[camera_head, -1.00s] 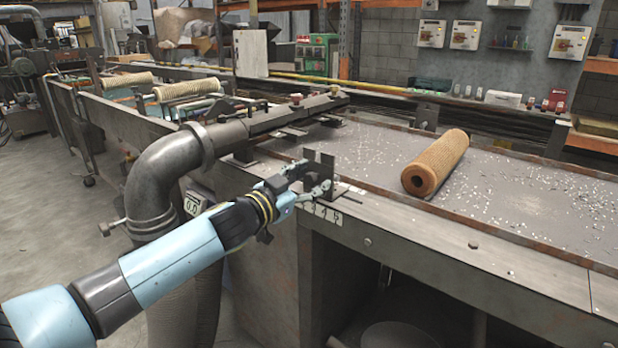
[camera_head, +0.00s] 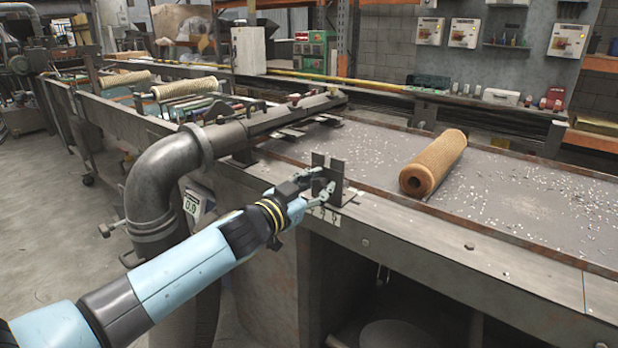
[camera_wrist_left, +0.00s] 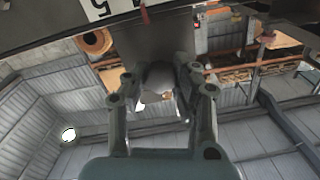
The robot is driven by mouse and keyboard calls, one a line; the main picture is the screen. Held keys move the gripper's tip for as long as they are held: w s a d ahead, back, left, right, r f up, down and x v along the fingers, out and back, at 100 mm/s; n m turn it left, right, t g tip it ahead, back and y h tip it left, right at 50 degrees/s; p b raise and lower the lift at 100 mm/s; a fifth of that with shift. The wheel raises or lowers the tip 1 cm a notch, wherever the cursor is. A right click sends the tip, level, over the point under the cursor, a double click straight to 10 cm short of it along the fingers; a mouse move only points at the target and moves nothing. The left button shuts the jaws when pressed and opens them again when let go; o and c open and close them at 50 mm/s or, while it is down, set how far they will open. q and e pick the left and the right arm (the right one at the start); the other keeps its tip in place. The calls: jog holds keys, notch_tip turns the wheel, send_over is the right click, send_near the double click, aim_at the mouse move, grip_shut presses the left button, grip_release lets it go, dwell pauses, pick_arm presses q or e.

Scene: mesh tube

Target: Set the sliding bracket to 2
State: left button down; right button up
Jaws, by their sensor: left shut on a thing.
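The sliding bracket (camera_head: 321,160), a dark upright metal plate, stands on the near rim of the bench beside a white number scale (camera_head: 326,214). My left gripper (camera_head: 323,184) reaches in from the left and is shut on the bracket. Its fingers cover part of the bracket's lower side. Several small digits show on the scale, but I cannot read which one the bracket stands at. In the left wrist view the fingers (camera_wrist_left: 160,82) point up, with a grey thing between them, and part of the scale (camera_wrist_left: 105,8) shows at the top edge. My right gripper is not in view.
A brown mesh tube (camera_head: 447,155) lies on the bench top (camera_head: 520,200) among scattered white bits. A thick grey pipe elbow (camera_head: 158,180) stands left of my gripper, with a small display box (camera_head: 193,203) beside it. The rim right of the bracket is clear.

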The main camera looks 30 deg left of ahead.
pick_arm(q)
jog(key=shift+d, duration=0.1)
jog(key=c, duration=1)
grip_release()
jog(key=shift+s, duration=0.3)
jog(key=s, duration=0.7)
jog(key=s+a, duration=0.1)
jog(key=s, duration=0.3)
jog(key=shift+s, duration=0.2)
